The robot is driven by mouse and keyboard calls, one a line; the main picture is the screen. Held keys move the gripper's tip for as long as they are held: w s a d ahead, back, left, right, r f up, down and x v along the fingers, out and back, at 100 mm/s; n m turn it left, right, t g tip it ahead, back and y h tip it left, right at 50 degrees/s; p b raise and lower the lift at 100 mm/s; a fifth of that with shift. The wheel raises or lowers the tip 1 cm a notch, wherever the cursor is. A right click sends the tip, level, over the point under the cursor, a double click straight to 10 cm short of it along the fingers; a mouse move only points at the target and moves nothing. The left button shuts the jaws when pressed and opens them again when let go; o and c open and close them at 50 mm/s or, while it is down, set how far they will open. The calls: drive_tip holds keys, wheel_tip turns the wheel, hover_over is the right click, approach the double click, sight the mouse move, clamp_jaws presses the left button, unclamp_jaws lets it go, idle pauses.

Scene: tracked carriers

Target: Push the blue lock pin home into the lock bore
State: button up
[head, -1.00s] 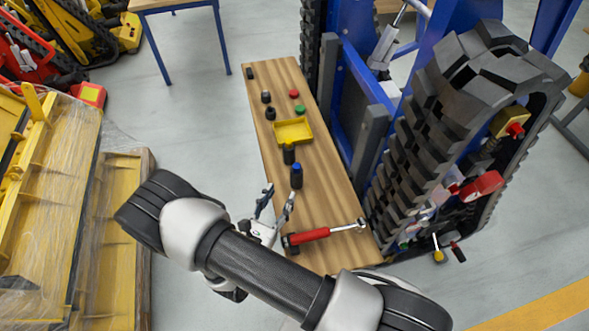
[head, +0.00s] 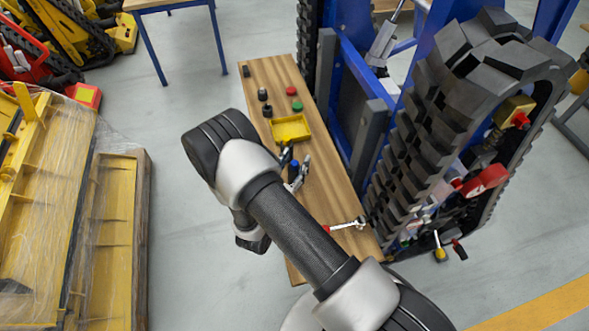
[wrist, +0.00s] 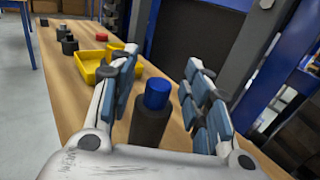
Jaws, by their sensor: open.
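The blue lock pin (wrist: 158,91) shows as a blue cap standing upright on top of a dark cylinder (wrist: 150,125) on the wooden bench. I cannot tell whether the dark cylinder is part of the pin or a separate holder. In the head view the blue pin (head: 293,169) is partly hidden by my gripper. My gripper (wrist: 160,66) is open, with one finger on each side of the pin and visible gaps on both sides. In the head view my gripper (head: 296,172) is over the bench. I cannot make out the lock bore for certain.
A yellow tray (head: 290,129) lies beyond the pin, with red and green caps (head: 297,106) and several dark cylinders farther back. A red-handled tool (head: 347,225) lies at the near end, partly hidden by my arm. The tracked carrier (head: 440,150) stands close along the bench's right side.

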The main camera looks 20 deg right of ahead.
drive_tip(key=shift+c, duration=0.4)
clamp_jaws()
drive_tip(key=shift+r, duration=0.1)
